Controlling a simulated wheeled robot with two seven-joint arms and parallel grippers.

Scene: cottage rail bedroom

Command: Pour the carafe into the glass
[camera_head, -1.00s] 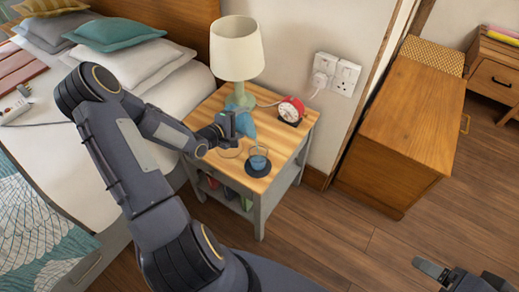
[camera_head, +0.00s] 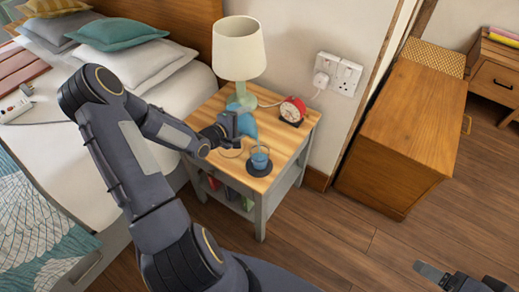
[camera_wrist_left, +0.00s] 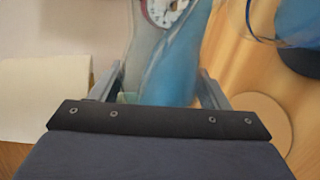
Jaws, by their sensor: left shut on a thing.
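The carafe (camera_head: 247,125) holds blue liquid and is above the bedside table, partly hidden by my gripper. In the left wrist view the carafe (camera_wrist_left: 172,75) is between the fingers, with the blue on its right side and a clearer left side. My left gripper (camera_head: 232,126) is shut on it. The glass (camera_head: 260,158) stands on a dark coaster (camera_head: 257,170), in front of and to the right of the carafe, apart from it. In the wrist view the glass (camera_wrist_left: 297,22) is cut off at the upper right. My right gripper (camera_head: 445,275) is partly in view at the lower right.
The bedside table (camera_head: 230,169) also carries a lamp (camera_head: 239,50) and a red alarm clock (camera_head: 292,110) behind the carafe. A pale round coaster (camera_wrist_left: 258,120) lies near the glass. The bed (camera_head: 60,140) is left, a wooden cabinet (camera_head: 405,125) right.

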